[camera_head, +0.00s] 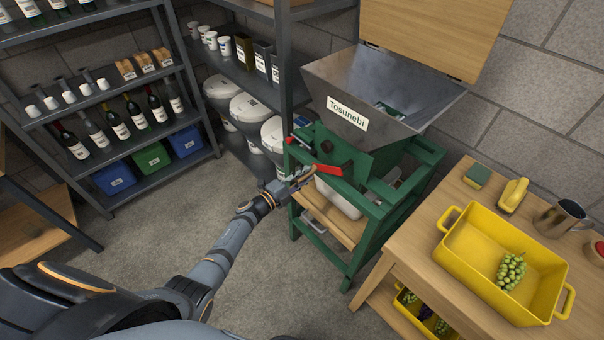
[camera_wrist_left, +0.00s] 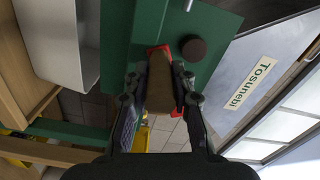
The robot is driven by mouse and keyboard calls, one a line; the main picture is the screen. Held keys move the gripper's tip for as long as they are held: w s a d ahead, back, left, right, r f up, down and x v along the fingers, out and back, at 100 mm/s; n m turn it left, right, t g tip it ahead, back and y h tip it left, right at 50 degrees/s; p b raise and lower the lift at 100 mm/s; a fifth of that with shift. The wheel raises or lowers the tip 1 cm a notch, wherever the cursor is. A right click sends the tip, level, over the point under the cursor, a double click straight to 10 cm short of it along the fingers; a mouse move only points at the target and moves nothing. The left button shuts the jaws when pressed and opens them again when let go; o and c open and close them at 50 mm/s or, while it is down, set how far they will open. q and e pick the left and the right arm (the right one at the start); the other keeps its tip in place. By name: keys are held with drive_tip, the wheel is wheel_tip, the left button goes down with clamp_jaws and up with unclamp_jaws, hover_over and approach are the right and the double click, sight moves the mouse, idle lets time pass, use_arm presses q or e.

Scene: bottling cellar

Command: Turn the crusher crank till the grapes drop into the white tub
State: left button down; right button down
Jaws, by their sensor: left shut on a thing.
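The green crusher (camera_head: 365,165) stands under a grey metal hopper (camera_head: 400,85) labelled "Tosunebi". Its red crank (camera_head: 330,170) is on the front face. My left gripper (camera_head: 307,176) is at the crank. In the left wrist view, my left gripper (camera_wrist_left: 160,98) is shut on the brown crank handle (camera_wrist_left: 158,78), with red of the crank showing behind it. The white tub (camera_head: 340,200) sits on the wooden shelf under the crusher, partly hidden by the frame. It also shows in the left wrist view (camera_wrist_left: 50,40). I cannot see grapes in the hopper or tub. My right gripper is out of view.
A wooden table (camera_head: 425,235) at the right holds a yellow crate (camera_head: 470,262) with green grapes (camera_head: 511,270), a brush (camera_head: 513,195), a sponge (camera_head: 477,175) and a metal jug (camera_head: 560,218). Shelves with bottles and bins (camera_head: 152,157) stand left. The floor between is clear.

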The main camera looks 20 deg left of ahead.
use_arm(q)
drive_tip(key=shift+s+d+f, duration=0.2)
drive_tip(key=shift+f, duration=0.2)
drive_tip(key=c, duration=1.1)
unclamp_jaws()
drive_tip(key=shift+w, duration=0.1)
drive_tip(key=shift+r, duration=0.1)
drive_tip(key=v, duration=1.2)
